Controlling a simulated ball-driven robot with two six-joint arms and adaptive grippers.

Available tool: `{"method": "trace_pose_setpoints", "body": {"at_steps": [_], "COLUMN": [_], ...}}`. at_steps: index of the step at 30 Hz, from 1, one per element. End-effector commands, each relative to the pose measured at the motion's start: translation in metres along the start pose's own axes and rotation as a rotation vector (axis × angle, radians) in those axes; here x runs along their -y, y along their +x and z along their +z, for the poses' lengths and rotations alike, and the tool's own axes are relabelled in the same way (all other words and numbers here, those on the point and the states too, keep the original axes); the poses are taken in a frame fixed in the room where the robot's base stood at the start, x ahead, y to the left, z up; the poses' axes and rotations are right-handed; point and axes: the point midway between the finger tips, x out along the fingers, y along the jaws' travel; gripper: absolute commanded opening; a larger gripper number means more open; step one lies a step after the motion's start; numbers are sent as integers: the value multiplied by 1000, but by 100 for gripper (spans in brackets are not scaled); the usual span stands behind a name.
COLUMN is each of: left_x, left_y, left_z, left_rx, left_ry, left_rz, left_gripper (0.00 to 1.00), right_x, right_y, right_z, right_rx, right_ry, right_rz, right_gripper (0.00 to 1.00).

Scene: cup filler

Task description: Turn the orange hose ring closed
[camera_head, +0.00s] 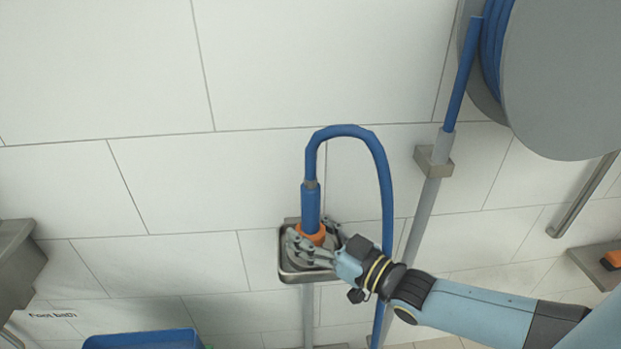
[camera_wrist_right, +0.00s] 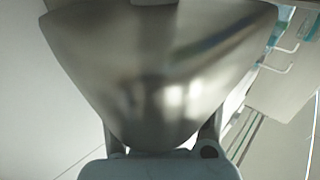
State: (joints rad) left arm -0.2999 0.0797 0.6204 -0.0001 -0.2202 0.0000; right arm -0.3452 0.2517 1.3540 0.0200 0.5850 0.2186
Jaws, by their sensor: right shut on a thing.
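The orange hose ring (camera_head: 312,236) shows in the head view at the lower end of the upright blue hose nozzle (camera_head: 310,204), above a small steel basin (camera_head: 287,276) on the wall. My right gripper (camera_head: 314,243) comes in from the right and is shut on the ring. Its fingers cover much of the ring and of the grey part below. In the right wrist view a blurred steel surface (camera_wrist_right: 165,75), seemingly the basin, fills the middle and hides the ring and fingertips. My left gripper is in neither view.
The blue hose (camera_head: 386,190) loops up and down just right of the nozzle, close to my right wrist. A grey pipe (camera_head: 424,212) with a bracket and a hose reel (camera_head: 560,80) stand further right. A blue foot bath (camera_head: 140,341) is below left.

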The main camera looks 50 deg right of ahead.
Motion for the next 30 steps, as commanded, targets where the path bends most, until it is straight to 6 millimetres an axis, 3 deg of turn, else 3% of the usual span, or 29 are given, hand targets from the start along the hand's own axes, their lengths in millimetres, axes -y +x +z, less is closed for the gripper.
{"method": "trace_pose_setpoints", "body": {"at_steps": [20, 21, 26, 30], "left_x": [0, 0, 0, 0], "left_y": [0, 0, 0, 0], "left_z": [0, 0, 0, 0], "left_rx": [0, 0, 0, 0], "left_ry": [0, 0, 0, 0], "left_rz": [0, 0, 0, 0], "left_gripper": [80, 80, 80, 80], "right_x": [0, 0, 0, 0], "right_y": [0, 0, 0, 0], "right_z": [-1, -1, -1, 0], "right_rx": [-2, -2, -1, -1], "right_ry": [-1, -1, 0, 0], "right_rz": [-1, -1, -1, -1], "right_gripper": [18, 54, 75, 75]}}
